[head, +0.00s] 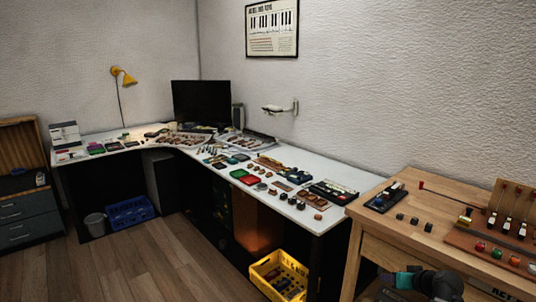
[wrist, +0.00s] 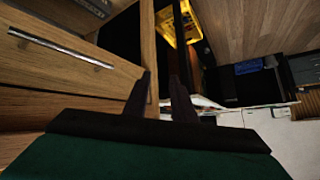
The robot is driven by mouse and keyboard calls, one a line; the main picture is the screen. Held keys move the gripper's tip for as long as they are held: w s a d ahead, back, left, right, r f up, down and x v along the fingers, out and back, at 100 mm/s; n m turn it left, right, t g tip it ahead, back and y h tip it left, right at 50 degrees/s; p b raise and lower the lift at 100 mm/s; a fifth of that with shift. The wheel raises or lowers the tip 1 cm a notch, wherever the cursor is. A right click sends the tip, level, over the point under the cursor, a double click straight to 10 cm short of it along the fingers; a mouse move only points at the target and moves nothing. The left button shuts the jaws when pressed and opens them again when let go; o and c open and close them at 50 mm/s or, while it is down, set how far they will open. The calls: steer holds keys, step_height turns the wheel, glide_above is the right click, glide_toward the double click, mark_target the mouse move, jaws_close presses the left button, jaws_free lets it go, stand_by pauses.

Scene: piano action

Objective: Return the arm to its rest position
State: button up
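My gripper (wrist: 161,76) shows in the wrist view with its two dark fingers apart and nothing between them. In the head view, part of my arm (head: 436,284), black with a teal section, is folded low at the bottom right, in front of the wooden workbench (head: 371,236) and below its top. The fingers cannot be made out clearly there. In the wrist view the fingers point past the bench's wooden drawer front with a metal handle (wrist: 60,48).
The wooden bench top holds a piano action model (head: 508,232), small dark blocks and a blue-black tool. A long white table (head: 325,222) full of small parts runs along the wall. A yellow crate (head: 279,275) stands on the floor. Open floor (head: 165,262) lies at left.

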steer(key=s+a+f+n+g+y+p, duration=0.15)
steer(key=s+a+f+g, duration=0.3)
steer(key=a+f, duration=0.85)
steer(key=s+a+f+n+g+y, duration=0.25)
steer(key=s+a+f, duration=0.25)
steer(key=a+f, duration=0.8)
steer(key=s+a+f+g+h, duration=0.1)
steer(key=s+a+f+g, duration=0.1)
steer(key=s+a+f, duration=0.4)
steer(key=s+a+f+g+h, duration=0.1)
steer(key=s+a+f+g, duration=0.15)
steer(key=s, duration=0.55)
steer(key=s+d+f+m+g+h, duration=0.1)
steer(key=s+d+g, duration=0.1)
steer(key=s, duration=0.3)
steer(key=s+d+f+m+g+h, duration=0.1)
steer(key=s+d+f+h, duration=0.1)
steer(key=s, duration=0.4)
steer(key=shift+s+d+f+m+g+p, duration=0.25)
steer(key=shift+d+f+m+g+p, duration=0.1)
steer(key=shift+d+m+p, duration=0.1)
